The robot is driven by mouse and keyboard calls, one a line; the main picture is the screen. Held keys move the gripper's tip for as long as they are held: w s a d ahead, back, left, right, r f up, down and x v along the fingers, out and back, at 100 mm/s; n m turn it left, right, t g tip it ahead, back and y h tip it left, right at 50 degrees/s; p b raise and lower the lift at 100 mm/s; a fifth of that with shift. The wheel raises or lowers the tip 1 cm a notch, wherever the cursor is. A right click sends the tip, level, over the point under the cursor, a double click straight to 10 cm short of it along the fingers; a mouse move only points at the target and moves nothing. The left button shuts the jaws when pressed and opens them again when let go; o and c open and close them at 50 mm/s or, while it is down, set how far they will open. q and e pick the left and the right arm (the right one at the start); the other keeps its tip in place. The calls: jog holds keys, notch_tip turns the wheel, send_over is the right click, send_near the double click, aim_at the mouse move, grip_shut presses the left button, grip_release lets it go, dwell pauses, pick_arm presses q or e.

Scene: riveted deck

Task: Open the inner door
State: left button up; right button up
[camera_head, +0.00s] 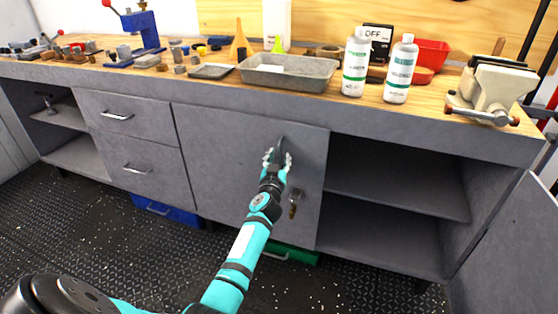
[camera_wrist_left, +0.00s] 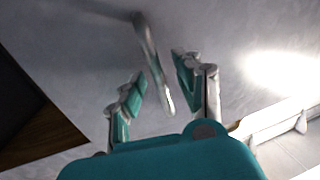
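The inner door (camera_head: 225,150) is a grey panel in the middle of the workbench front, flush with it and closed. Its curved metal handle (camera_head: 281,143) is near the right side and partly hidden by my left gripper (camera_head: 277,159). In the left wrist view the handle (camera_wrist_left: 151,60) stands between the two teal-and-grey fingers of the left gripper (camera_wrist_left: 158,84). The fingers are apart, with gaps to the handle on both sides. A lock with a brass-coloured part (camera_head: 295,203) hangs on the door below the gripper. My right gripper is not in view.
Open shelves (camera_head: 395,190) are right of the door, and an open grey door (camera_head: 512,250) stands at the far right. Two drawers (camera_head: 135,145) are on the left. Blue (camera_head: 165,209) and green (camera_head: 290,254) boxes sit under the bench. Bottles, a tray and a vise crowd the top.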

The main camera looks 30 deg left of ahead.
pick_arm(q)
jog(key=shift+w+a, duration=0.15)
jog(key=shift+w, duration=0.15)
grip_shut()
dwell(0.4)
